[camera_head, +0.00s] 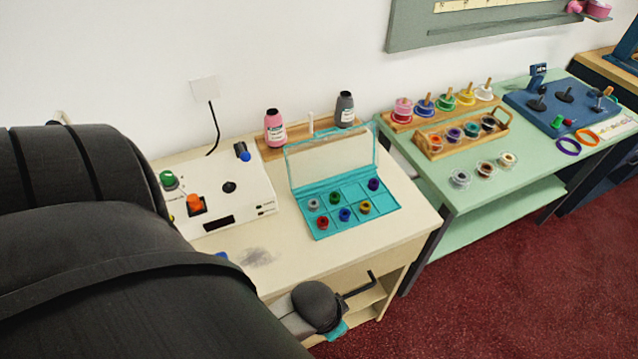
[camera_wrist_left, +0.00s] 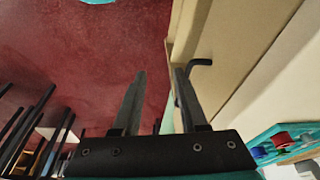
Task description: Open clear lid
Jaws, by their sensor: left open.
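The teal case (camera_head: 326,231) lies on the cream counter with its clear lid (camera_head: 333,160) standing upright along the back edge, open. Several small coloured spools sit in its compartments. In the left wrist view a corner of a teal case with spools (camera_wrist_left: 272,137) shows at the right edge. My left gripper (camera_wrist_left: 161,75) is open, with nothing between its fingers. It is low at the counter's front edge, well apart from the lid; in the head view my own wrist mostly hides it. My right gripper is not in view.
A white control box (camera_head: 245,195) stands left of the case. Pink (camera_head: 275,128) and grey (camera_head: 345,108) bottles stand on a wooden shelf behind it. A green table (camera_head: 440,180) with spools is at right. A black hooked handle (camera_wrist_left: 198,62) is near my left fingers.

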